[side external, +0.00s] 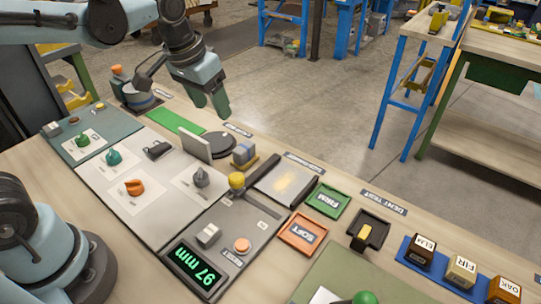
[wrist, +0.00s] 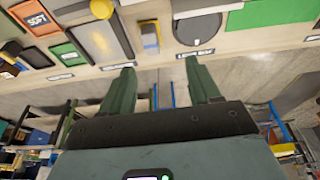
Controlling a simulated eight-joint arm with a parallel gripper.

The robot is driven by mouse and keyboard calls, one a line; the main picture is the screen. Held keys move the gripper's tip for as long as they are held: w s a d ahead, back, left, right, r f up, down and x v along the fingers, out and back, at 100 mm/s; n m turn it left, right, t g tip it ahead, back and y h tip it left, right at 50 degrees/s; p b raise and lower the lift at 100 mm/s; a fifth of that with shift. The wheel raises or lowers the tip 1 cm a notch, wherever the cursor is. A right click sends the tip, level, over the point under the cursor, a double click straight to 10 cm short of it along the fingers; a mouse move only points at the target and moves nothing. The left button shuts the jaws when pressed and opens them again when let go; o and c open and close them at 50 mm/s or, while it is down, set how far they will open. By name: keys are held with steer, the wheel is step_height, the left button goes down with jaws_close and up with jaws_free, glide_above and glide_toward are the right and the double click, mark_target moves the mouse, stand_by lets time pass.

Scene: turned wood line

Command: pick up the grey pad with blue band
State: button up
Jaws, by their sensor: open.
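A small block in grey and blue (side external: 243,151), which looks like the grey pad with blue band, sits on a wood-coloured base right of the dark round disc. In the wrist view the pad (wrist: 150,32) shows at the top centre, with blue and yellow along it. My gripper (side external: 211,106) is open and empty, its fingers above the bench's far side, up and left of the pad. In the wrist view its two green fingertips (wrist: 160,67) are apart, with the pad beyond them and not between them.
A dark round disc (side external: 218,144) and an upright grey panel (side external: 194,144) stand close left of the pad. A yellow-topped peg (side external: 236,181) is in front. A grey plate (side external: 287,180) lies to the right.

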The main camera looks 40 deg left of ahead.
mark_target(243, 147)
steer(key=w+f+g, duration=0.1)
steer(key=w+f, duration=0.1)
steer(key=f, duration=0.1)
steer(key=w+d+f+g, duration=0.1)
steer(key=w+f, duration=0.1)
steer(key=f, duration=0.1)
steer(key=w+d+f+g, duration=0.1)
steer(key=w+f, duration=0.1)
steer(key=f, duration=0.1)
steer(key=shift+w+f, duration=0.1)
steer(key=shift+f, duration=0.3)
steer(key=shift+s+d+f, duration=0.1)
steer(key=shift+s+f, duration=0.1)
steer(key=shift+f, duration=1.15)
steer(key=shift+s+d+f, duration=0.1)
steer(key=shift+s+f, duration=0.05)
steer(key=shift+f, duration=1.15)
steer(key=c, duration=1)
steer(key=shift+c, duration=0.2)
steer(key=shift+r, duration=0.5)
steer(key=r, duration=0.3)
steer(key=shift+s+d+r, duration=0.2)
steer(key=shift+d+r, duration=0.05)
steer(key=shift+r, duration=0.05)
steer(key=s+d+r, duration=0.6)
steer(key=d, duration=0.3)
steer(key=shift+s+r, duration=0.25)
steer(key=shift+s, duration=0.05)
